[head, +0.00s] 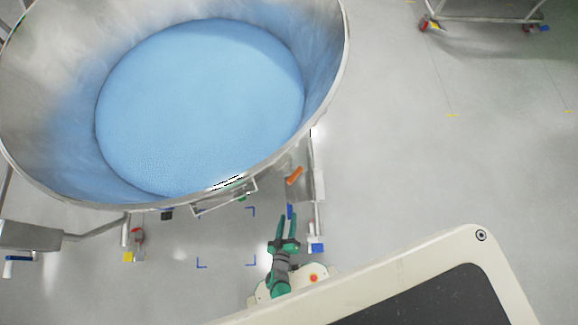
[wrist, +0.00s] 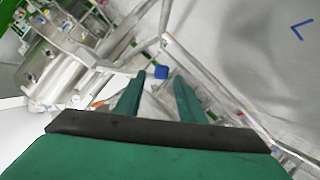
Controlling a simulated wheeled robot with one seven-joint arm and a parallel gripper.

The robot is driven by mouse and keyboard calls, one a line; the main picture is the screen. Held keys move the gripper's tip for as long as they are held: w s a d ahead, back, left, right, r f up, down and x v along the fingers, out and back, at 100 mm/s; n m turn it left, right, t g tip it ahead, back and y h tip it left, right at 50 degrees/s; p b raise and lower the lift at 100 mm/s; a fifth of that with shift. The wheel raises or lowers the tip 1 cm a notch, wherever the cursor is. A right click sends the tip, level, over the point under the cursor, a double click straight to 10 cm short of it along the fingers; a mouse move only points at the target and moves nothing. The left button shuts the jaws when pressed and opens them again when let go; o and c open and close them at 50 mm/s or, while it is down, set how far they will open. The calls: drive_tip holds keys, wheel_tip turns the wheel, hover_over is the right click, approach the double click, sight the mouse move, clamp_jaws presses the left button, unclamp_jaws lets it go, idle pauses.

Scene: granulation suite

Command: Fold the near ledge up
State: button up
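My gripper (head: 287,216) is open, its two green fingers pointing away from my body beside the steel bowl. In the wrist view the fingers (wrist: 158,88) stand apart with nothing between them. A small blue tab (head: 290,211) lies just past the fingertips in the head view; a blue piece (wrist: 161,72) shows beyond the gap in the wrist view. A narrow steel panel (head: 318,180) stands by the bowl's right side, close to the gripper. I cannot tell for sure which part is the near ledge; the bowl's rim hides much of the frame below.
The big steel bowl (head: 338,70) holds blue granules (head: 200,105). An orange handle (head: 295,175) sits under its rim. Blue corner marks (head: 202,263) outline a floor spot. A wheeled rack (head: 480,18) is far right.

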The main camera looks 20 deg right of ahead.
sight(289, 215)
drive_tip(key=shift+x, duration=1.6)
